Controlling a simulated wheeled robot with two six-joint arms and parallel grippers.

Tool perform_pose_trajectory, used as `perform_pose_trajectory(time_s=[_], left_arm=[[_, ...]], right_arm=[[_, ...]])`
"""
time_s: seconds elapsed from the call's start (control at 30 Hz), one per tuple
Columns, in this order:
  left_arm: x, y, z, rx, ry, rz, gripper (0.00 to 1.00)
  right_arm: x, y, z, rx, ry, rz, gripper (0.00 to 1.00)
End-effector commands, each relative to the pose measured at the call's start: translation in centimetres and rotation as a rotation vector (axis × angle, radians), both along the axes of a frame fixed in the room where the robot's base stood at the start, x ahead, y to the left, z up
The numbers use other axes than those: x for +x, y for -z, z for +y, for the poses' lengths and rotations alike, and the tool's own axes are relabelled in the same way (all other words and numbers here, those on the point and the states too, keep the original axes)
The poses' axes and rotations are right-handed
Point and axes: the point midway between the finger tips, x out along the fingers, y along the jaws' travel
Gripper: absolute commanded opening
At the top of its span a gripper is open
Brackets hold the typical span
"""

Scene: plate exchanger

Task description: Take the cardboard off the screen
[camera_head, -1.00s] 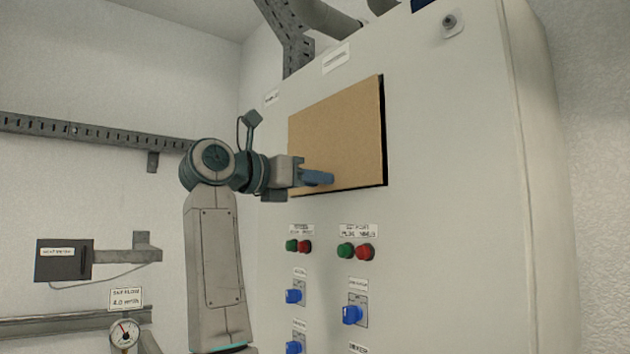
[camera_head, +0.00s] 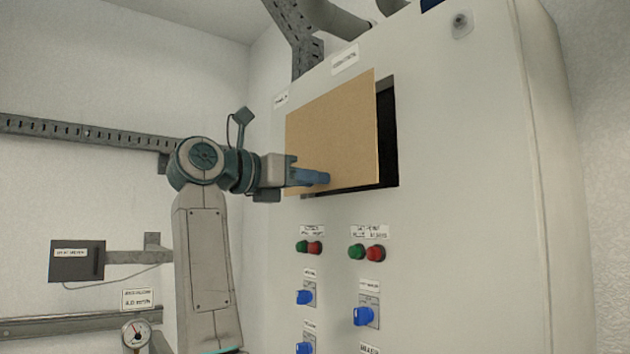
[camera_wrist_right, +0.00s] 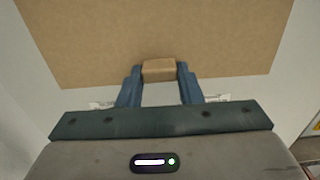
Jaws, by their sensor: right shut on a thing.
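The cardboard (camera_head: 330,130) is a flat brown sheet in front of the dark screen (camera_head: 388,135) on the grey cabinet. The screen's black surface shows along the cardboard's right side and below its lower right; the rest is hidden. My right gripper (camera_head: 322,179) is at the cardboard's lower edge. In the right wrist view the blue fingers are shut on a small brown block-like tab (camera_wrist_right: 158,70) on the sheet, and the cardboard (camera_wrist_right: 150,30) fills the upper part. My left gripper is not in view.
Below the screen, the cabinet front (camera_head: 480,200) carries green and red buttons (camera_head: 366,252) and blue rotary switches (camera_head: 364,316). A grey box (camera_head: 76,262) and a gauge (camera_head: 136,336) are on the left. A perforated rail (camera_head: 90,133) runs along the left wall.

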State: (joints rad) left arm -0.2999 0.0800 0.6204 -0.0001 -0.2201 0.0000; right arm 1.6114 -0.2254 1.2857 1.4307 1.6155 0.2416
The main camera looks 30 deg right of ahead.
Motion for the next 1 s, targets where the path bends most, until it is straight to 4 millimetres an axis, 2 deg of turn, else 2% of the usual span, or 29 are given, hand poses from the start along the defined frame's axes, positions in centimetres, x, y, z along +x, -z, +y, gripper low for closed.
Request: perform_pose_trajectory(time_s=[1.0], left_arm=[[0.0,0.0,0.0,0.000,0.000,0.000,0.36]], right_arm=[[-0.6,0.0,7.2,-0.001,-0.001,0.000,0.09]])
